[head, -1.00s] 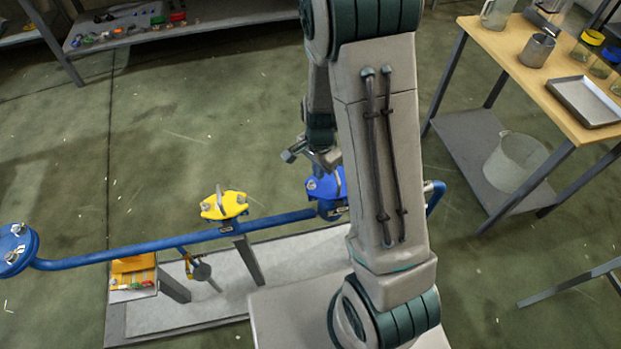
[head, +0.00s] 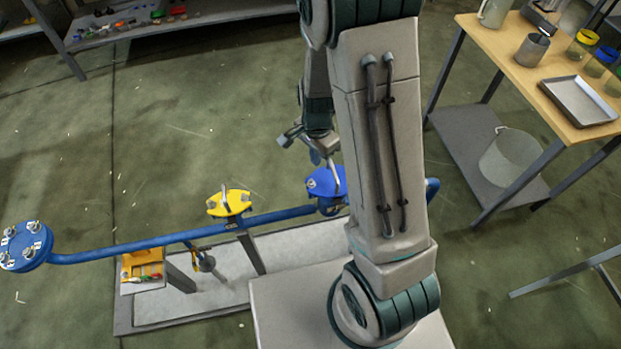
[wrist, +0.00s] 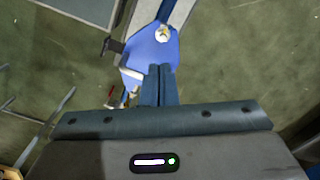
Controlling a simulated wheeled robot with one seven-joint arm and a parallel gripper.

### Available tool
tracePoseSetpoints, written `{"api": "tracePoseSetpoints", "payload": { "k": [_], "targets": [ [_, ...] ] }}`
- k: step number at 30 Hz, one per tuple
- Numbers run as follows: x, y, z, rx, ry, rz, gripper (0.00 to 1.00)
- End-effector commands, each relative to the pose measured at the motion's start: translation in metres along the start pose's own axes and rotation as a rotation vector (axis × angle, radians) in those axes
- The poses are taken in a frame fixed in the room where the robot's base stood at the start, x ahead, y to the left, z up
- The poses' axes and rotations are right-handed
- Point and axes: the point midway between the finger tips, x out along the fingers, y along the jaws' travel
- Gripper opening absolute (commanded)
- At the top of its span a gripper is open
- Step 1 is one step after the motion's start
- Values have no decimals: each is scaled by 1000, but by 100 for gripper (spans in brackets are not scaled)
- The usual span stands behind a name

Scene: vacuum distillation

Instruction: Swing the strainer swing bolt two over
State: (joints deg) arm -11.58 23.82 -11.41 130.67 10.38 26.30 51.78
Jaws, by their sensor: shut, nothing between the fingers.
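A blue cover (head: 323,184) sits on the blue pipe, partly hidden behind my arm in the head view. In the wrist view the blue cover (wrist: 153,48) fills the middle top, with a pale metal nut or bolt head (wrist: 162,34) on it. My gripper (wrist: 159,86) is shut and empty, its fingertips over the near edge of the cover; I cannot tell whether they touch it. In the head view my gripper (head: 318,156) hangs just above the blue cover. Which piece is swing bolt two is not clear; the fingers hide part of the cover's near edge.
A yellow cover (head: 230,203) with a handle sits further left on the blue pipe (head: 140,247), which ends in a bolted blue flange (head: 25,246). An orange tray (head: 143,264) lies below. A wooden-topped table (head: 503,60) stands right; open floor lies behind the pipe.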

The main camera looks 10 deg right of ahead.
Motion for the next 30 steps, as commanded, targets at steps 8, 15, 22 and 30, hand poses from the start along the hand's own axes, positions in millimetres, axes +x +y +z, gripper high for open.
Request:
{"api": "tracePoseSetpoints", "payload": {
  "k": [8,15,22,30],
  "targets": [
    [8,-8,-2,-75,-7,-8,30],
    [18,-33,-6,-446,-31,-35,30],
    [12,-49,-9,-853,-38,-56,30],
    [-1,-52,-9,-1325,-25,-64,30]
  ]
}}
